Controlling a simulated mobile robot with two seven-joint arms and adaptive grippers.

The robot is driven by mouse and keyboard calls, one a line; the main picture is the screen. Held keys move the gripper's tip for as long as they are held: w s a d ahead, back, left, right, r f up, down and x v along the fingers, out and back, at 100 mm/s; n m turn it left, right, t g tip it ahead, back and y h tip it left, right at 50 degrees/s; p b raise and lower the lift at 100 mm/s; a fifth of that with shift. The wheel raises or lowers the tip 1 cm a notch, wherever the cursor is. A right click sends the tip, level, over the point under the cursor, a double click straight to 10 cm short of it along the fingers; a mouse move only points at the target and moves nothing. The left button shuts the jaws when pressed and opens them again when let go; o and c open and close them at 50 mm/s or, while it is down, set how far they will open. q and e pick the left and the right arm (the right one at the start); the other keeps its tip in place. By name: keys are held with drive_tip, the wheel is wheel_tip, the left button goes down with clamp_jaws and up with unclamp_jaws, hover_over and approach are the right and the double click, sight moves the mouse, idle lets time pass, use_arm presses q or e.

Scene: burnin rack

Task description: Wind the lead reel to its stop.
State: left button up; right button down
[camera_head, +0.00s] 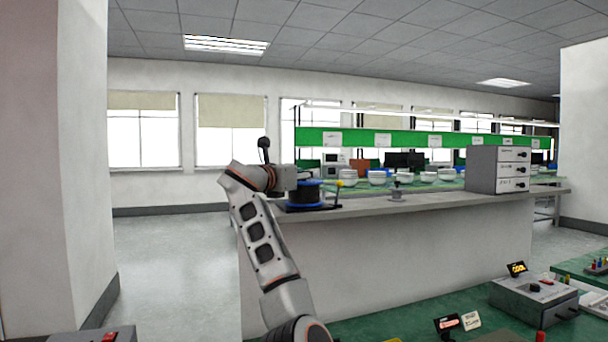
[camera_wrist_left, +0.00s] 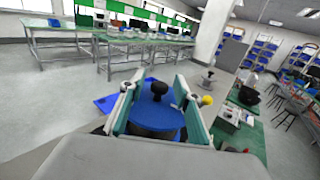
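The lead reel (camera_head: 305,195), a dark drum with blue flanges, stands on the grey ledge at the centre of the head view. In the left wrist view its blue face (camera_wrist_left: 150,112) carries a black knob (camera_wrist_left: 158,87). A yellow ball (camera_head: 340,184) sits at the reel's right side; it also shows in the left wrist view (camera_wrist_left: 206,100). My left gripper (camera_head: 298,180) is at the reel. In the left wrist view its teal fingers (camera_wrist_left: 158,80) are spread on both sides of the knob, with gaps visible. My right gripper is not in view.
The ledge (camera_head: 430,199) also holds a small grey post (camera_head: 397,192) and a grey drawer unit (camera_head: 497,169) farther right. Below is a green bench with a grey control box (camera_head: 533,300) and small displays. Floor at the left is clear.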

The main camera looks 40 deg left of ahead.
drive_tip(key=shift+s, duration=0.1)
use_arm(q)
clamp_jaws()
drive_tip(key=shift+w+a+f+m+h+b, duration=0.1)
drive_tip(key=shift+f+m+h+b, duration=0.2)
drive_tip(key=shift+m+h+b, duration=0.7)
drive_tip(key=shift+r+m+h, duration=0.15)
drive_tip(key=shift+m+h, duration=0.2)
drive_tip(key=shift+h, duration=0.45)
drive_tip(key=shift+r+m+h, duration=0.15)
drive_tip(key=shift+m+h, duration=0.2)
drive_tip(key=shift+h, duration=0.45)
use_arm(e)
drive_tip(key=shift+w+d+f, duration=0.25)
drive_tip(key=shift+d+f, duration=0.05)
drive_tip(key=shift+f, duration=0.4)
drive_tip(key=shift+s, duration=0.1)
use_arm(q)
drive_tip(key=shift+c, duration=0.5)
unclamp_jaws()
drive_tip(key=shift+o, duration=0.5)
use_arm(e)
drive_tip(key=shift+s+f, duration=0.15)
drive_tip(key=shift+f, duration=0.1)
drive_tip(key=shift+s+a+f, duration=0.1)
